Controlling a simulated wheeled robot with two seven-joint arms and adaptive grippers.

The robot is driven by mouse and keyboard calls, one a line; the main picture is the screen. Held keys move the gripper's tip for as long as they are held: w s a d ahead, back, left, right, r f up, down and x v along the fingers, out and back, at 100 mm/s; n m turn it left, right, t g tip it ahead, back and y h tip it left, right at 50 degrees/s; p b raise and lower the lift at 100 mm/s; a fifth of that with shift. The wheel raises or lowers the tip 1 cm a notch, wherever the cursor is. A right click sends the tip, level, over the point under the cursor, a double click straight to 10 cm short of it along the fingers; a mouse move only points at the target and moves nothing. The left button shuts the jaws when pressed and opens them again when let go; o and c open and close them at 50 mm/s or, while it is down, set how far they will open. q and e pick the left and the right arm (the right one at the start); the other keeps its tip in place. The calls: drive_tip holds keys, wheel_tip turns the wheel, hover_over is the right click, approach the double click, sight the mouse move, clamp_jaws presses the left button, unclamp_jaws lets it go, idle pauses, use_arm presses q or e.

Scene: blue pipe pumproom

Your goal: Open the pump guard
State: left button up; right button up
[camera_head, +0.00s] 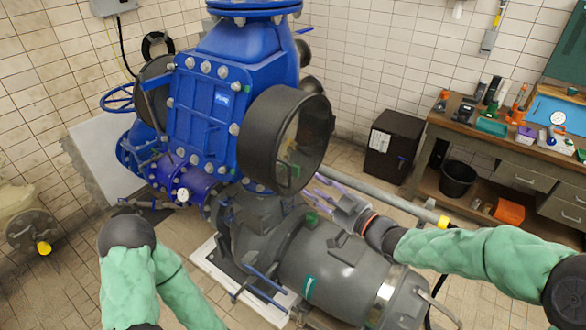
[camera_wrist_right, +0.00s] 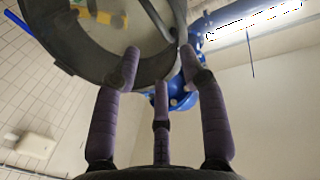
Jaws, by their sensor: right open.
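The wide black round guard (camera_head: 257,127) sticks out from the front of the blue pump housing (camera_head: 212,112), with an open ring and a hollow inside. In the right wrist view the dark guard ring (camera_wrist_right: 62,48) fills the upper left. My right gripper (camera_head: 318,190) is just below and right of the guard in the head view, its purple fingers spread and empty. In the wrist view its fingers (camera_wrist_right: 160,72) are apart and overlap the ring's lower edge; contact cannot be told. My left arm shows only green sleeve and a dark joint; its gripper is out of view.
A grey motor (camera_head: 340,268) lies below my right gripper. A grey pipe (camera_head: 395,200) with a yellow end runs under my right forearm. A workbench (camera_head: 480,150) with tools stands at the right, beside a black cabinet (camera_head: 392,145) and a bucket (camera_head: 457,180).

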drive_tip(key=p+x, duration=0.1)
drive_tip(key=x, duration=0.8)
drive_tip(key=shift+w+a, duration=0.1)
drive_tip(key=shift+w, duration=0.05)
clamp_jaws()
